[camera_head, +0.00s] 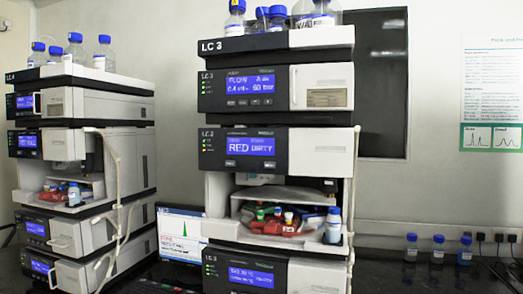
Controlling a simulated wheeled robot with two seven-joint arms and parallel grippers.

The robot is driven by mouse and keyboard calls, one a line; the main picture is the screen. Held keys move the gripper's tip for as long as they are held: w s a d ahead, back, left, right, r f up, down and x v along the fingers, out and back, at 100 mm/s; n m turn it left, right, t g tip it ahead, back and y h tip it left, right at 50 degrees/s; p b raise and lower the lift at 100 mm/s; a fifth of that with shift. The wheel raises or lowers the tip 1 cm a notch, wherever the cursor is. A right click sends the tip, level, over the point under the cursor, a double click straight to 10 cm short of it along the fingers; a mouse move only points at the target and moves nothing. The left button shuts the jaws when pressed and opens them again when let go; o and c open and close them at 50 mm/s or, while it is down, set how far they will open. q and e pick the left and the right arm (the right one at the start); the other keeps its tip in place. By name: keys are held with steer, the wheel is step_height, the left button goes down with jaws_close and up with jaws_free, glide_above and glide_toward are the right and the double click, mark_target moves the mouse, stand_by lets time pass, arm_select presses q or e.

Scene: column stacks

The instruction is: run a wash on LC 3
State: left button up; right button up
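The LC 3 stack (276,62) stands upright in the centre, with its name on the top tray's front edge. Its upper module (278,89) has a lit blue screen showing flow and pressure text, partly unreadable. A lower module (251,276) is cut off by the frame. Several blue-capped bottles stand on top, including a clear one (318,14). Neither gripper shows.
The LC 4 stack (87,78) stands at left with bottles on top and tubing down its front. Between the stacks is a lit computer screen (180,233). Three blue-capped bottles, including one (464,250), stand on the right bench near plugged cables (499,239).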

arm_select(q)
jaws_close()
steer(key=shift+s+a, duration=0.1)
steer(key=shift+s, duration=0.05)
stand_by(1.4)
